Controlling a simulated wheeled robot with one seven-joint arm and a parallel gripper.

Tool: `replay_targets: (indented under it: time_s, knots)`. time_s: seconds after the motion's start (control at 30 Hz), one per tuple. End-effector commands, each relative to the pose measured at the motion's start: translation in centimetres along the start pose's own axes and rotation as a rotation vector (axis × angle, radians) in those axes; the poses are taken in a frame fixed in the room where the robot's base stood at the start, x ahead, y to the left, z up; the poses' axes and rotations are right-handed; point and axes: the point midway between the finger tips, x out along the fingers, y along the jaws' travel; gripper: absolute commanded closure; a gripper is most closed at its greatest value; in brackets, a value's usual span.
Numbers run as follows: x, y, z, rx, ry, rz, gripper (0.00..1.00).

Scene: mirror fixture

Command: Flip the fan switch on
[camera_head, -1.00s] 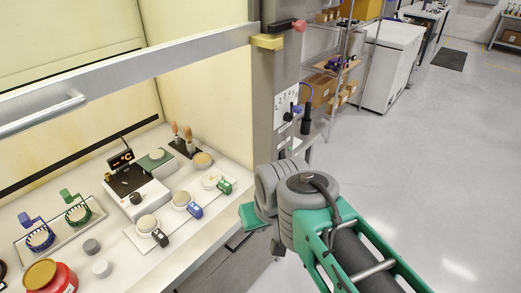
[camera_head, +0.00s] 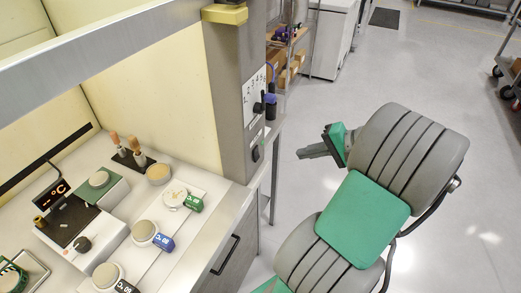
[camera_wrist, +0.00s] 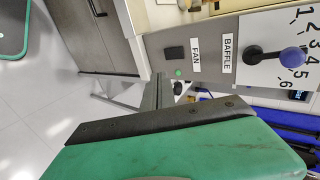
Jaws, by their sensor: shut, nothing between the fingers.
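The fan switch (camera_wrist: 175,52) is a small dark rocker on the grey post, beside the FAN label (camera_wrist: 195,49) in the wrist view. A small green dot (camera_wrist: 178,73) shows near it. Which way the rocker is tilted cannot be told. In the head view the switch (camera_head: 256,152) is low on the front of the post. My gripper (camera_head: 302,154) is shut and empty, to the right of the switch and apart from it, pointing left towards the post. In the wrist view its fingertips (camera_wrist: 160,77) appear just below the switch.
The baffle lever with a blue knob (camera_wrist: 292,57) and numbered plate sits beside the switch. The fume hood bench (camera_head: 205,230) holds several dishes and a hot plate. A shelf with boxes (camera_head: 285,65) stands behind the post. Open floor (camera_head: 420,75) lies to the right.

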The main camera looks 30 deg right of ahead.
Motion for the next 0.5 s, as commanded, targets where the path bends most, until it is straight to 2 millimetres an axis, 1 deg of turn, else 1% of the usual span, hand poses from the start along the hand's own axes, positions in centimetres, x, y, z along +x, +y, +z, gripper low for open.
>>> replay_targets:
  time_s: [0.07, 0.17, 0.27, 0.5]
  knots:
    - [-0.2, 0.2, -0.1, 0.008, 0.003, -0.014, 1.0]
    - [0.9, 0.1, 0.0, 0.006, -0.002, -0.014, 1.0]
    - [2.8, 0.0, 0.1, 0.004, -0.004, -0.013, 1.0]
    - [8.1, -0.1, 0.1, 0.006, -0.003, -0.012, 1.0]
